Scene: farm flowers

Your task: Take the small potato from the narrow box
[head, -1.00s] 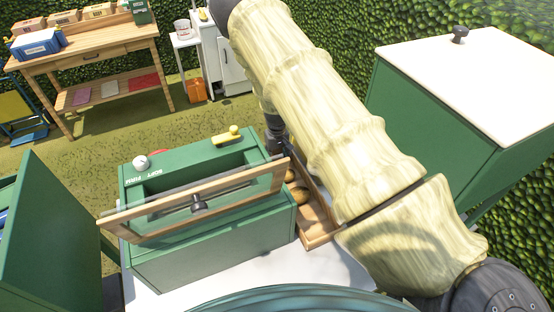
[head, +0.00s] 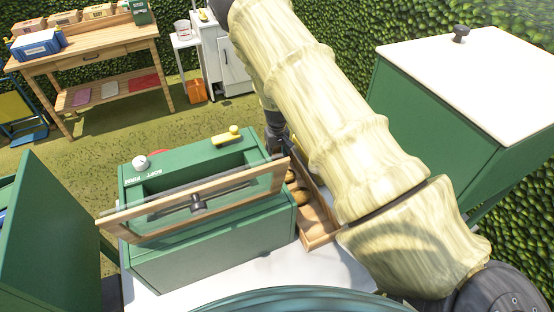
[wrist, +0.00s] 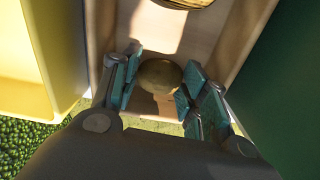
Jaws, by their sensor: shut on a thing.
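The narrow box (head: 318,231) is a long wooden tray on the white surface, beside the green cabinet in the head view. Brown potatoes (head: 300,196) lie in it. In the wrist view my gripper (wrist: 157,84) is inside the box (wrist: 232,40), with its teal-padded fingers on either side of a small round potato (wrist: 160,74). The fingers are shut on this potato. A larger potato (wrist: 183,3) shows at the top edge of the wrist view.
A green cabinet (head: 215,255) with a tilted wood-framed glass lid (head: 240,200) stands close left of the box. A green cabinet with a white top (head: 480,75) is at right. A yellow wall (wrist: 25,60) borders the box in the wrist view.

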